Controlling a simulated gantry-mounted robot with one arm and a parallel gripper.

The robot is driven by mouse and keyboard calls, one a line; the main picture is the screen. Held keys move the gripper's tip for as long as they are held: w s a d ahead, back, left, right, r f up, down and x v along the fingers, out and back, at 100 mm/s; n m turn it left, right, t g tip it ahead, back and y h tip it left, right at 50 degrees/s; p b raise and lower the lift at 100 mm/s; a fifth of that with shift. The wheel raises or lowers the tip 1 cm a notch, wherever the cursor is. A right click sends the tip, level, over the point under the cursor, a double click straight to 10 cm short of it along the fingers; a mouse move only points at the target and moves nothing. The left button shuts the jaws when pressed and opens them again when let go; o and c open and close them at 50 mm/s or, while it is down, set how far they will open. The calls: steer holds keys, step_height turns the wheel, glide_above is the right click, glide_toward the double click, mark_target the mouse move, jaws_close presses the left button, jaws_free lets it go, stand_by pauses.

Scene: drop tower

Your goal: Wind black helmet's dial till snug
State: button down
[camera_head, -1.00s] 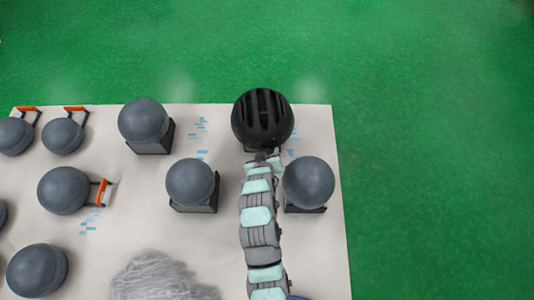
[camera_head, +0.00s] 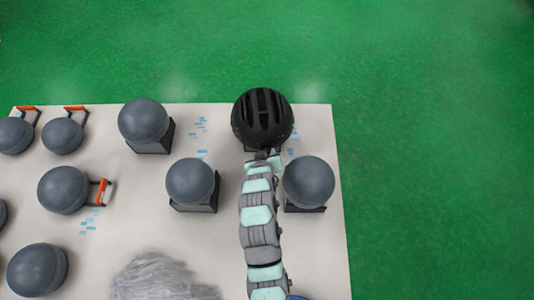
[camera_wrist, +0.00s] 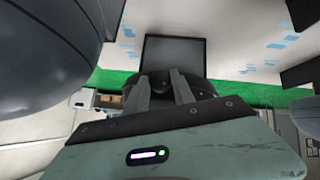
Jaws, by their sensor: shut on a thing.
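The black helmet (camera_head: 262,118), with long vents, sits on a head form at the back edge of the table. My gripper (camera_head: 262,154) is at the helmet's near rim, small and partly hidden by my wrist. In the wrist view my gripper (camera_wrist: 161,82) has its two grey fingers pointing at the dark underside of the helmet (camera_wrist: 203,88). The fingers are closed on a small dark, rounded part between their tips, which appears to be the dial. Shadow and the fingers hide most of the dial, so how tight it is cannot be seen.
Grey balls on dark stands flank my arm, one at right (camera_head: 308,182) and one at left (camera_head: 190,182). More grey balls, some with orange-barred frames, fill the left side. A crumpled translucent heap (camera_head: 155,278) lies at front. The pale table (camera_head: 225,250) ends right of my arm.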

steer(key=shift+d+r+m+y+p, duration=0.1)
steer(key=shift+d+m+y+p, duration=0.1)
steer(key=shift+m+y+p, duration=0.3)
steer(key=shift+y, duration=0.6)
steer(key=c, duration=1.1)
jaws_free()
steer(key=shift+o, duration=0.2)
steer(key=b+v, duration=0.2)
steer(key=v, duration=0.8)
steer(key=shift+r, duration=0.4)
steer(key=shift+s, duration=0.1)
